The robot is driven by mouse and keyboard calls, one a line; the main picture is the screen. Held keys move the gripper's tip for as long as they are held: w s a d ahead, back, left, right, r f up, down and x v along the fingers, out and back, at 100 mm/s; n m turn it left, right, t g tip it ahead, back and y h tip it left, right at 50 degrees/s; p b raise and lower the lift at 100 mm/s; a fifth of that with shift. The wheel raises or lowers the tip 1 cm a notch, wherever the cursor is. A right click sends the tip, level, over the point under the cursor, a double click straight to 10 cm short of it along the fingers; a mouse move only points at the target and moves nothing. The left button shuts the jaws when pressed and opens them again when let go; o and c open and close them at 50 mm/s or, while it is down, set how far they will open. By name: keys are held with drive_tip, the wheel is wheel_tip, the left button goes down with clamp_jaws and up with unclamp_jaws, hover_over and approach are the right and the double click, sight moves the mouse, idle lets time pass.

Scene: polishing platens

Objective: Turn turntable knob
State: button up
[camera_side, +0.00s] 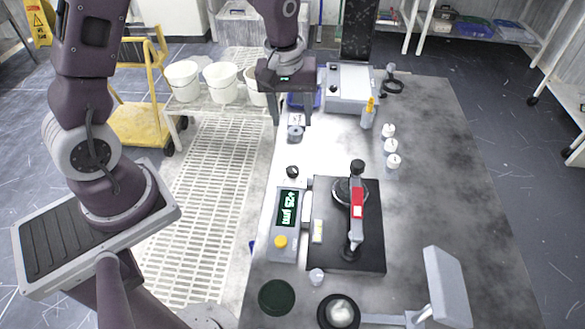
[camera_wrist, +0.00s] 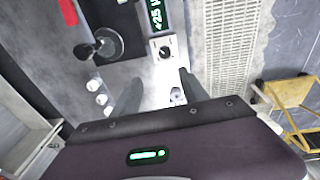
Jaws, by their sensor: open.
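A black knob (camera_side: 292,172) stands on the bright table, just behind the green-lit display unit. In the wrist view it is a black dial (camera_wrist: 165,51) on a small white box (camera_wrist: 154,44). I take it for the turntable knob. My gripper (camera_side: 291,121) points down above the table, farther back than the knob and apart from it. Its two fingers (camera_wrist: 158,83) are spread, with nothing held between them. A small grey cylinder (camera_side: 295,133) lies below the fingers; it shows near the right finger in the wrist view (camera_wrist: 178,95).
The display unit (camera_side: 288,207) has a yellow button. Beside it, a black plate (camera_side: 335,257) carries a stand with a red-marked part. Several white-capped bottles (camera_side: 391,146) stand at the right. A grey box machine (camera_side: 347,90) sits at the back.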

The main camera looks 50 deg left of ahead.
sight(293, 169)
drive_tip(key=f+n, duration=0.1)
drive_tip(key=f, duration=0.5)
drive_tip(key=f+n+g, duration=0.1)
drive_tip(key=f, duration=0.5)
drive_tip(key=w+a+f, duration=0.1)
drive_tip(key=f, duration=0.5)
drive_tip(key=shift+w+a+f+n, duration=0.1)
drive_tip(key=shift+f+n, duration=0.3)
clamp_jaws()
